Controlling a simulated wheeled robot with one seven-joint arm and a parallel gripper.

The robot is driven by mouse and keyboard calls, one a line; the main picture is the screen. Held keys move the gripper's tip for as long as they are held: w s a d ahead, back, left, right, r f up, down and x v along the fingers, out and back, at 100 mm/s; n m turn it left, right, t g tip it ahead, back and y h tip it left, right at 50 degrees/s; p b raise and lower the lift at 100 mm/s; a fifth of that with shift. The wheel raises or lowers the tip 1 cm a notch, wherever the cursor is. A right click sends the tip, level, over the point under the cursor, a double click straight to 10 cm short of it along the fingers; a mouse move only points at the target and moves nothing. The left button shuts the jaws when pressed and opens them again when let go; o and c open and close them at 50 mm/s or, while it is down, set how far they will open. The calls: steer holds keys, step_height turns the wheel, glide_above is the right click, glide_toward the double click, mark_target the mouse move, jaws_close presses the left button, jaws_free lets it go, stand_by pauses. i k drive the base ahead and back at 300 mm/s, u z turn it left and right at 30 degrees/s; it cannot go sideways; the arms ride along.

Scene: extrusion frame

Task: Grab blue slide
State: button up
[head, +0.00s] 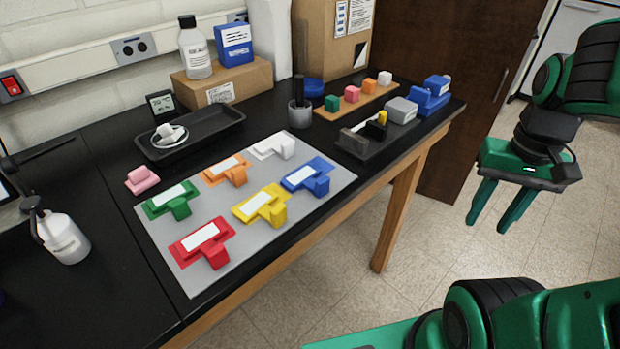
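A blue piece (306,177) with a white label and a raised block on its front side lies on the grey mat (308,212), at the mat's right end. It looks like the blue slide. Similar yellow (262,204), red (203,243), green (170,199), orange (227,169) and white (273,146) pieces lie on the same mat. My gripper (488,227) hangs over the floor to the right of the bench, well apart from the blue piece. Its two green fingers point down, spread apart with nothing between them.
A dark tray (365,149) with small items stands right of the mat. Another blue object (428,99) is at the bench's right end. A wooden strip (345,105) with coloured blocks, a black tray (205,130) and a pink block (142,180) lie behind. A wooden leg (400,210) supports the bench.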

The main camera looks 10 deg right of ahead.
mark_target(305, 176)
steer(key=z, duration=1)
steer(key=k, duration=2.05)
steer(key=u, duration=1.35)
steer(key=i, duration=1)
steer(key=z, duration=0.05)
